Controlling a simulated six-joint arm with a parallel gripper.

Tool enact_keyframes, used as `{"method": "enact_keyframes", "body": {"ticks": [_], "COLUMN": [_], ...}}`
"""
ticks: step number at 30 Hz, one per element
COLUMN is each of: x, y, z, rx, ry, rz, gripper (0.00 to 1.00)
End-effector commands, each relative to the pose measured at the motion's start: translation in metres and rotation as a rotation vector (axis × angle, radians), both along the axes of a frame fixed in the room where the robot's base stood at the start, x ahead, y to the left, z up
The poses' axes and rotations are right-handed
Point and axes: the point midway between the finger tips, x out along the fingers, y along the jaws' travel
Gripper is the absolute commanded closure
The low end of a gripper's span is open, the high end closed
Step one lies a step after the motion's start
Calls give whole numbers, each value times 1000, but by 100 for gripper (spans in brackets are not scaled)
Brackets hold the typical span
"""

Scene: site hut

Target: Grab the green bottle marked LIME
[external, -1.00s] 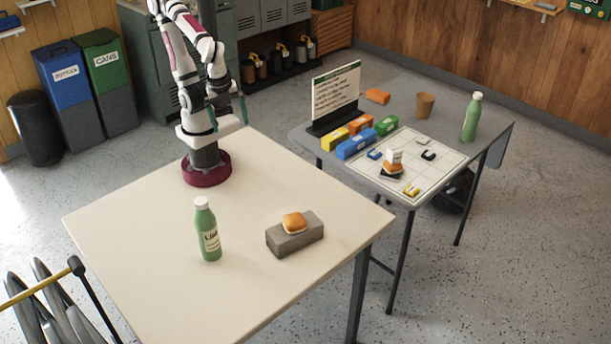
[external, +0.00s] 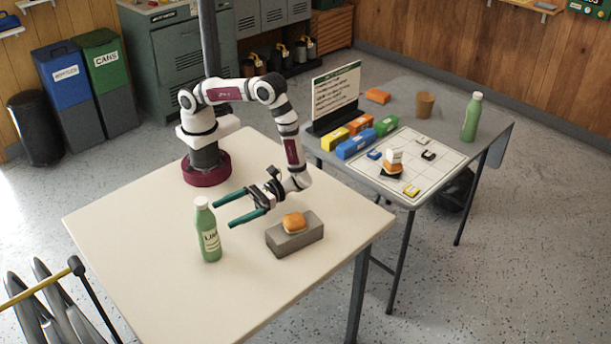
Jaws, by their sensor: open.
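The green bottle (external: 207,232) with a white cap and a pale label stands upright on the cream table (external: 150,260), left of the grey block. The label's lettering is small but looks like LIME. My gripper (external: 222,213) is open, with its two teal fingers pointing left toward the bottle. The fingertips are close to the bottle's right side in the picture; whether they touch it or reach around it I cannot tell. Nothing is held. A second green bottle (external: 471,118) with a white cap stands on the grey table; no label shows on it.
A grey block (external: 296,240) with an orange-brown bun-like item (external: 294,223) on top stands right of the bottle, near my gripper. The grey table (external: 450,120) behind holds a sign (external: 335,98), coloured boxes, a gridded board and a brown cup (external: 425,105). The cream table's front is clear.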

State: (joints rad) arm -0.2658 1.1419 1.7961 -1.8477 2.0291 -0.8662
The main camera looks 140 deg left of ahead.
Motion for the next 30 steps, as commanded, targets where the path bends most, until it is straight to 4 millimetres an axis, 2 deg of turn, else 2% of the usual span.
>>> {"method": "enact_keyframes", "body": {"ticks": [3, 8, 15, 23, 30], "x": [-5, -7, -10, -10, -10], "y": [-30, -51, -96, -102, -101], "z": [0, 0, 0, 0, 0], "rx": [0, 1, 2, 2, 2], "ry": [2, 0, -1, -2, -2], "rz": [-4, -2, -3, 0, -1], "gripper": [0, 0, 0, 0, 41]}}
